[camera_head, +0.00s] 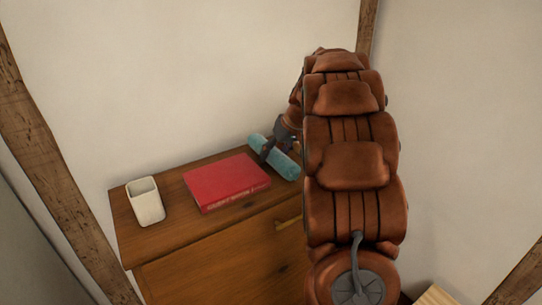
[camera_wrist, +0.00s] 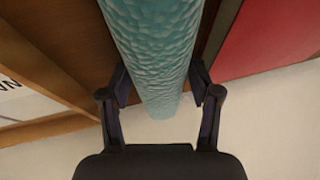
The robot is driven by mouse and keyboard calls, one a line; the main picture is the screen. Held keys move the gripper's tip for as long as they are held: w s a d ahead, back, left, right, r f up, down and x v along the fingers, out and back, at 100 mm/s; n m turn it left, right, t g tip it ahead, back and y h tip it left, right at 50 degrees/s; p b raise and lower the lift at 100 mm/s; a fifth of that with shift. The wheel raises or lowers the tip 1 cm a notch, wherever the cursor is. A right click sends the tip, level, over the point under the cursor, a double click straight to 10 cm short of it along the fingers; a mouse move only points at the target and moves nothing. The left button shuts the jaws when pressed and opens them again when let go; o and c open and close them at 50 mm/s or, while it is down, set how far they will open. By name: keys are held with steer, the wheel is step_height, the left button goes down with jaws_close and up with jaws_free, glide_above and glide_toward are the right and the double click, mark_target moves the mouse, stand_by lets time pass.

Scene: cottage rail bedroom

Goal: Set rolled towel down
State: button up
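The rolled towel (camera_head: 273,158) is a teal, textured cylinder at the back right of the wooden dresser top (camera_head: 170,222). It lies lengthwise, slanting from back left to front right. My gripper (camera_head: 273,149) comes from above and behind my arm, with its dark fingers around the towel. In the wrist view the towel (camera_wrist: 156,50) runs from the top edge down between the two fingers (camera_wrist: 160,84). The finger pads appear to press on its sides. I cannot tell whether the towel's underside touches the dresser top. My arm hides part of the dresser's right side.
A red book (camera_head: 227,182) lies left of the towel, close to it; its cover also shows in the wrist view (camera_wrist: 270,40). The wall (camera_head: 200,80) is right behind. Bare wood shows along the front.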

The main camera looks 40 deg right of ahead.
steer(key=c, duration=0.8)
steer(key=shift+o, duration=0.2)
steer(key=shift+r, duration=0.1)
